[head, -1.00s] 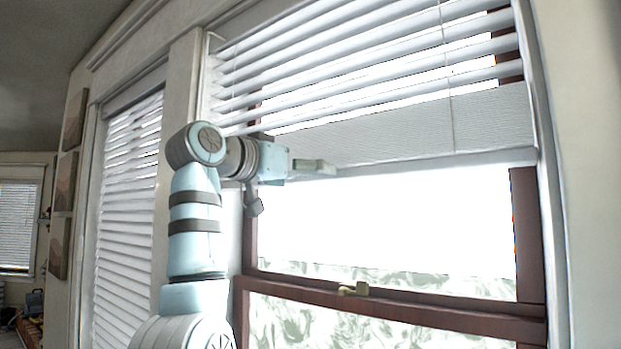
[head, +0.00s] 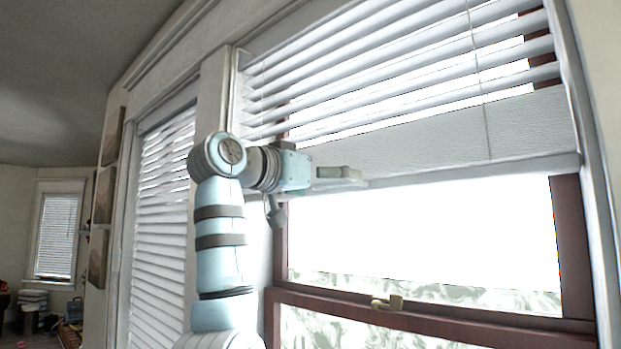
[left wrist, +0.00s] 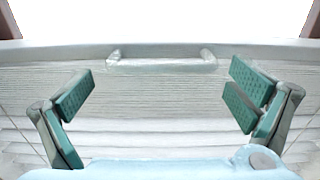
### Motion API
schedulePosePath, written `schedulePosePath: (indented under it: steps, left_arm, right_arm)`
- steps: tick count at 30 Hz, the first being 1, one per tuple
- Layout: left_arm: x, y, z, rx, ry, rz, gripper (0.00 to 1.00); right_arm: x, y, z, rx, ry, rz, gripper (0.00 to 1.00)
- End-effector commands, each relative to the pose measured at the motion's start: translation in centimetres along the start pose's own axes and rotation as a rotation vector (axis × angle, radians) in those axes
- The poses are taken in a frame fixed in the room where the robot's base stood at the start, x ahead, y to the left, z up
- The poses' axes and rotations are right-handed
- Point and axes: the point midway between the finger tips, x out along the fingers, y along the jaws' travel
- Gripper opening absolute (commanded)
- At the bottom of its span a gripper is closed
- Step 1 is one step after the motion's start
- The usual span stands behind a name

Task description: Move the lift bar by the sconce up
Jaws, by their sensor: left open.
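The lift bar (left wrist: 160,65) is a pale, wide handle on the bottom rail (left wrist: 45,48) of the white window blind, centred in the left wrist view. In the head view I cannot make the bar out clearly behind my gripper. My left gripper (head: 345,174) is at the blind's lower edge, left of its middle. In the left wrist view its teal-padded fingers (left wrist: 161,76) are spread wide on either side. The bar lies between and just beyond the fingertips, apart from both. My right gripper is not in view. No sconce is in view.
The blind (head: 430,135) hangs over the upper window, with open slats above and stacked slats at the bottom. A dark red window frame (head: 450,325) with a brass latch (head: 387,302) is below. A second blind (head: 160,230) is on the left.

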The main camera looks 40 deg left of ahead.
Motion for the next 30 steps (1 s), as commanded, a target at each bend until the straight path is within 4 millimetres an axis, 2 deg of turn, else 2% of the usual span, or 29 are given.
schedulePosePath:
  steps: [6,9,12,16,30]
  left_arm:
    - [-6.0,-0.2,-0.1,0.002,0.008,-0.004,1.0]
    - [-8.3,-0.2,-0.1,0.001,0.006,-0.003,1.0]
    - [-9.7,-0.2,-0.1,0.001,0.006,-0.003,1.0]
    - [-10.2,-0.2,0.0,0.0,0.004,-0.001,1.0]
    - [-10.1,-0.2,0.1,0.001,0.002,-0.002,1.0]
  right_arm:
    - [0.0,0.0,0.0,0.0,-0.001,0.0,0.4]
    - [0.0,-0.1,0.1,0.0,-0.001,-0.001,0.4]
    - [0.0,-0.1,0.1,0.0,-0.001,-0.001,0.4]
    - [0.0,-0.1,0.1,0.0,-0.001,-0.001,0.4]
    - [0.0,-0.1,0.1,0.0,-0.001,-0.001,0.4]
